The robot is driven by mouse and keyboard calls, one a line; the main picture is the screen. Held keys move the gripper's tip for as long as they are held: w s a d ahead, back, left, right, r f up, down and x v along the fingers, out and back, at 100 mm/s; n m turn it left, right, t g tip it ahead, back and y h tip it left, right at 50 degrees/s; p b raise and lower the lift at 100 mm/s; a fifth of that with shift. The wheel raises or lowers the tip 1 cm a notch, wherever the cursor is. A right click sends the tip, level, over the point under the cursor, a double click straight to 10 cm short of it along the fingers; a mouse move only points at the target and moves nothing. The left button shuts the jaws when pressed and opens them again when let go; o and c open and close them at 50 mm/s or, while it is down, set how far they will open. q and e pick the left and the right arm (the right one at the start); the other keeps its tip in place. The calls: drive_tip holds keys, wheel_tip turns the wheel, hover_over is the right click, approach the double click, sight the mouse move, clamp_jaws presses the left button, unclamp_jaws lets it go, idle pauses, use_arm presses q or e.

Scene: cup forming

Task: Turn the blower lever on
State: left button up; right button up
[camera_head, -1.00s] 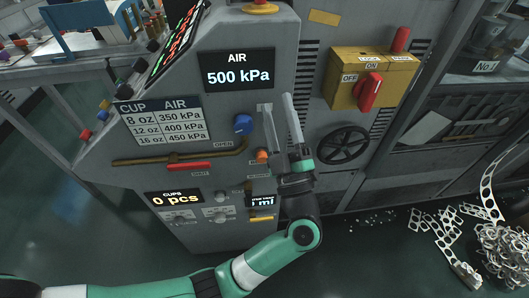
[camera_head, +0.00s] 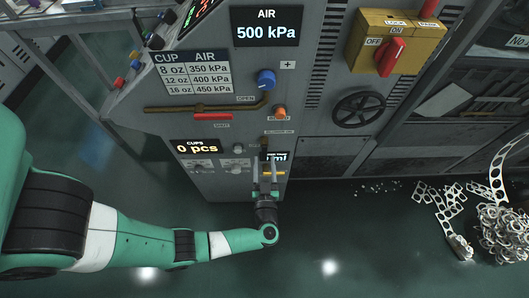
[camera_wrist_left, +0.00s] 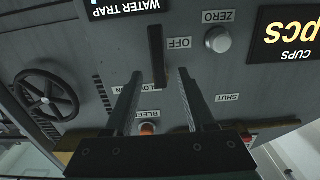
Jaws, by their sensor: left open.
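The blower lever (camera_head: 264,147) is a dark upright bar on the grey machine front, just below the orange bleed knob. In the left wrist view, which is upside down, the dark lever (camera_wrist_left: 157,55) stands beside the OFF label. My left gripper (camera_head: 265,162) is open, with its fingers just below the lever in the head view. In the wrist view the two fingertips (camera_wrist_left: 159,75) lie on either side of the lever's end, with gaps on both sides. Whether they touch the lever cannot be told. My right gripper is not in view.
The blue knob (camera_head: 266,80), orange bleed knob (camera_head: 280,111) and red-handled lever (camera_head: 212,117) sit above the blower lever. A black handwheel (camera_head: 359,110) and yellow switch box (camera_head: 396,42) are to the right. Scrap (camera_head: 503,232) lies on the floor. The air display reads 500 kPa.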

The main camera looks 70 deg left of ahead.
sight(264, 153)
use_arm(q)
drive_tip(key=b+x, duration=0.1)
drive_tip(key=x, duration=0.4)
drive_tip(key=shift+w, duration=0.1)
clamp_jaws()
idle(1.2)
